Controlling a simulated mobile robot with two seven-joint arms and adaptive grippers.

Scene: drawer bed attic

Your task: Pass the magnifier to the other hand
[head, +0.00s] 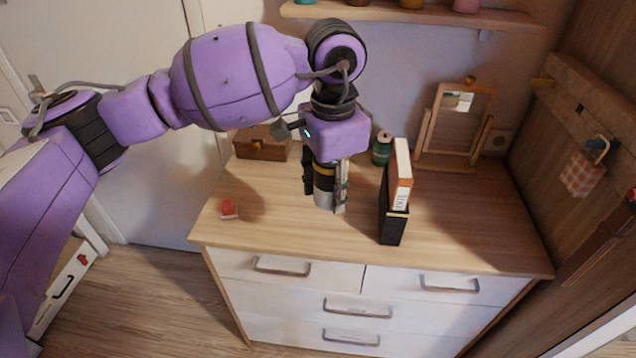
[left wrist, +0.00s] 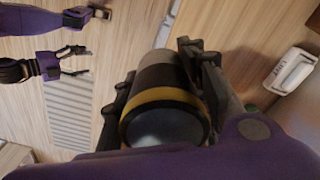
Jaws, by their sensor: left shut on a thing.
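The magnifier (head: 323,198) is a short upright cylinder, silver at the bottom and dark above, with a yellow band. My left gripper (head: 326,182) points down and is shut around its sides, above the dresser top. In the left wrist view the magnifier (left wrist: 166,112) shows its dark glassy end and yellow ring, between the black fingers of my left gripper (left wrist: 160,85). My right gripper (left wrist: 75,62) shows small at the upper left of the left wrist view, its fingers apart and empty. It is outside the head view.
The wooden dresser top (head: 290,222) is clear at front. A black holder with books (head: 393,218) stands close right of the magnifier. Behind are a green can (head: 382,149), a wooden box (head: 262,146) and a framed mirror (head: 458,125). A small red item (head: 228,207) lies left.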

